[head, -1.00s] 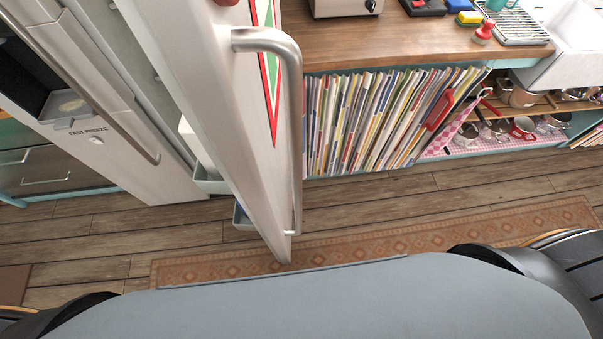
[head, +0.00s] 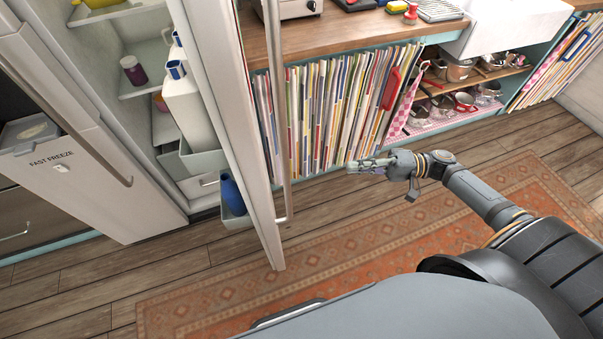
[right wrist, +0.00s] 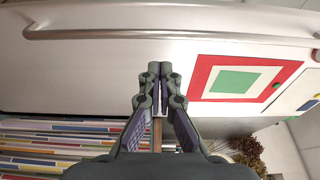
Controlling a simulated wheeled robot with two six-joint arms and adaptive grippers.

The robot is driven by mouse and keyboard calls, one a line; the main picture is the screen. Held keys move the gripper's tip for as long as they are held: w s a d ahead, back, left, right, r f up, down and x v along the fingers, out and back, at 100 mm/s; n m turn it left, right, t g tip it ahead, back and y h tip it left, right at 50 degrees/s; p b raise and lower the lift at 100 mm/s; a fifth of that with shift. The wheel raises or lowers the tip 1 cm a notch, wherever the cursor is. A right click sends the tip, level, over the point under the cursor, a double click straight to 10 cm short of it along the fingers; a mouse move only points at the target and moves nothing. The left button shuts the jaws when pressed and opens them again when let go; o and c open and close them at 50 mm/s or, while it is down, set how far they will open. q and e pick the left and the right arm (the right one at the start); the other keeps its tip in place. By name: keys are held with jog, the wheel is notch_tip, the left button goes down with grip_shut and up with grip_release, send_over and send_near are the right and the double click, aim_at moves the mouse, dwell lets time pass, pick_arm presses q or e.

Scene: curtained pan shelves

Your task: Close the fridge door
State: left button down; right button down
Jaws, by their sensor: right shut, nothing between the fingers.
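The white fridge door (head: 237,110) stands wide open, seen nearly edge-on in the head view, with its long metal handle (head: 286,150) on its right side. The fridge interior (head: 115,45) shows to the left of it, with shelves holding bottles and boxes. My right gripper (head: 352,167) is shut and empty, to the right of the door and apart from it. In the right wrist view its fingertips (right wrist: 160,66) point at the door's outer face (right wrist: 110,70), below the handle (right wrist: 170,32) in the picture. My left gripper is not in view.
A freezer door (head: 75,165) marked FAST FREEZE is at the left. A patterned rug (head: 350,240) lies on the wood floor in front.

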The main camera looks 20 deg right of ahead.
jog(key=p+x, duration=0.1)
jog(key=x, duration=1.3)
jog(key=shift+p, duration=0.4)
jog(key=shift+f, duration=0.1)
